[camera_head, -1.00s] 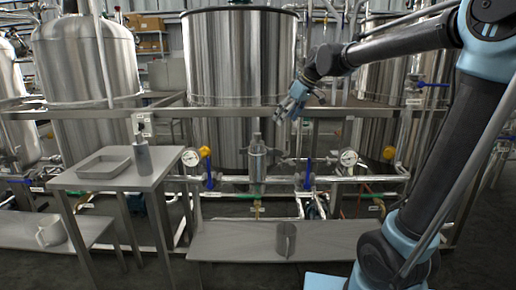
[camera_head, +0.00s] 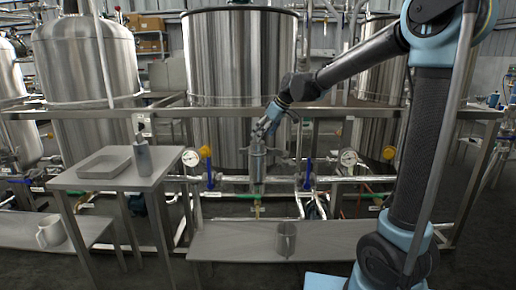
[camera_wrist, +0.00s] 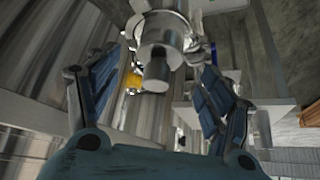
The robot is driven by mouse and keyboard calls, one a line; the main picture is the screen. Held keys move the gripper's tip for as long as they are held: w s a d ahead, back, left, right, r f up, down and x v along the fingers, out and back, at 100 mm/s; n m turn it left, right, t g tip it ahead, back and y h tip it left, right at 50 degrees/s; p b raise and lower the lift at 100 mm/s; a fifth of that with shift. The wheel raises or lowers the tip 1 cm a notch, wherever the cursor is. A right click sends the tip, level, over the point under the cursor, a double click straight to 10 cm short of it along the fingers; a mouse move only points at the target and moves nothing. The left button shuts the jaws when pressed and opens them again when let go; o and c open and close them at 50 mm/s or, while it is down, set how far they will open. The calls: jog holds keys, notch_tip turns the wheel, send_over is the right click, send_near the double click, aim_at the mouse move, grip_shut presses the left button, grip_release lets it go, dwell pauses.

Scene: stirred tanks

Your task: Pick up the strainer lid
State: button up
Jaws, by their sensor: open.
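The strainer (camera_head: 257,172) is an upright metal cylinder on the pipe run in front of the large central tank. Its lid, with a round stub on top, shows in the wrist view (camera_wrist: 156,72), seen from above. My gripper (camera_head: 266,127) is just above the strainer's top in the head view, which it partly hides. In the wrist view my gripper's two blue fingers (camera_wrist: 156,62) are spread apart, one on each side of the lid's stub. I see a gap on both sides, and nothing is held.
Pressure gauges (camera_head: 191,158) and blue valve handles flank the strainer on the pipes. A low bench (camera_head: 340,238) in front holds a metal cylinder (camera_head: 286,238). A side table (camera_head: 112,180) at left carries a tray (camera_head: 104,162) and a bottle (camera_head: 142,158). A frame rail runs behind the gripper.

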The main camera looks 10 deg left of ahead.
jog(key=shift+x, duration=3)
jog(key=shift+w+r, duration=0.1)
jog(key=c, duration=1.4)
jog(key=shift+r, duration=0.1)
